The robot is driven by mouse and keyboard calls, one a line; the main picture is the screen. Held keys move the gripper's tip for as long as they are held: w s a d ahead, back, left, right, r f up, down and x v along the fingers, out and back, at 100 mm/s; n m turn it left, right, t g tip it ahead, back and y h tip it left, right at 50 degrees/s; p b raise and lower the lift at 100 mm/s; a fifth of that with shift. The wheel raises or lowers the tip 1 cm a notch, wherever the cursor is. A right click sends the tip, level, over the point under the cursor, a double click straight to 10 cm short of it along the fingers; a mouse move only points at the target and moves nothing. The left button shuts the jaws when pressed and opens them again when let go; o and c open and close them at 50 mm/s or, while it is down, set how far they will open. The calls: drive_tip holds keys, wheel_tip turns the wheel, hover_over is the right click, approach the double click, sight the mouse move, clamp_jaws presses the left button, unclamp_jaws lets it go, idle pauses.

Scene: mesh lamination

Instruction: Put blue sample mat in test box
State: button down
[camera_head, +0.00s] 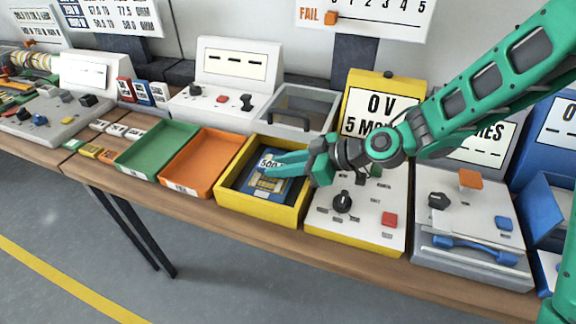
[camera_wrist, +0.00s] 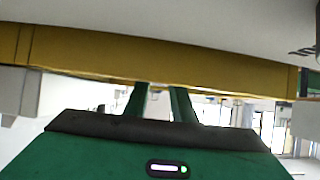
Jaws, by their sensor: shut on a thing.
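The blue sample mat (camera_head: 257,185) is inside the open yellow box (camera_head: 229,195), which I take for the test box. It is a dark blue piece with a white label reading about 500 and some yellowish detail. My gripper (camera_head: 268,164) reaches into the box from the right, with its green fingers shut on the mat. The fingers cover part of the mat, and I cannot tell whether it touches the floor of the box. In the wrist view, the fingers (camera_wrist: 159,100) point toward a yellow band across the picture; the mat is not recognizable there.
An orange tray (camera_head: 171,186) and a green tray (camera_head: 130,169) stand left of the box. A grey-framed clear lid (camera_head: 303,105) is behind it. A yellow meter with knobs (camera_head: 362,237) stands close on the right. The wooden bench edge runs along the front.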

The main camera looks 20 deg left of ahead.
drive_tip(key=shift+f, duration=0.1)
drive_tip(key=c, duration=1.5)
unclamp_jaws()
drive_tip(key=v, duration=1.2)
